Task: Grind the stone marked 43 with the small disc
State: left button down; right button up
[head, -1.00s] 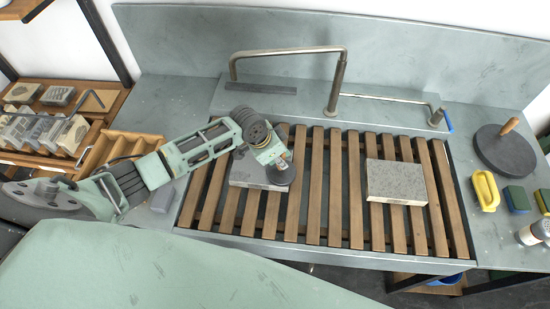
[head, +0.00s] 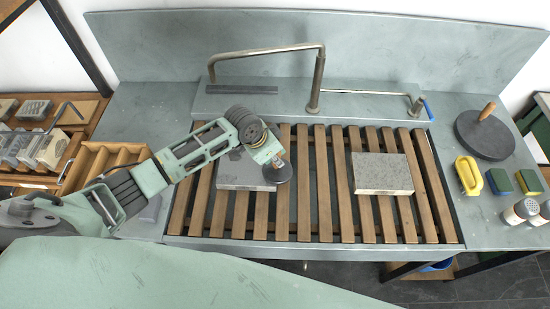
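A flat grey stone (head: 240,172) lies on the slatted rack at left, partly behind my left arm. A second, paler stone (head: 382,173) lies on the rack at right. I cannot read a number on either. My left gripper (head: 277,162) is shut on the handle of the small dark disc (head: 281,175), as far as the small view shows. The disc is at the right edge of the left stone and reaches past it over the slats; I cannot tell whether it touches the stone. My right gripper is not in view.
A large dark disc with a wooden handle (head: 485,137) stands at right. Near it are a yellow handled tool (head: 468,175), sponges (head: 499,181) and shakers (head: 520,211). A bent pipe (head: 316,85) stands behind the rack (head: 312,200). Wooden trays (head: 100,160) hold stones at left.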

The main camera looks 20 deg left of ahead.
pick_arm(q)
jog(key=shift+w+r, duration=0.1)
jog(key=shift+r, duration=2.75)
jog(key=shift+r, duration=0.1)
jog(key=shift+r, duration=1.4)
jog(key=shift+d, duration=0.1)
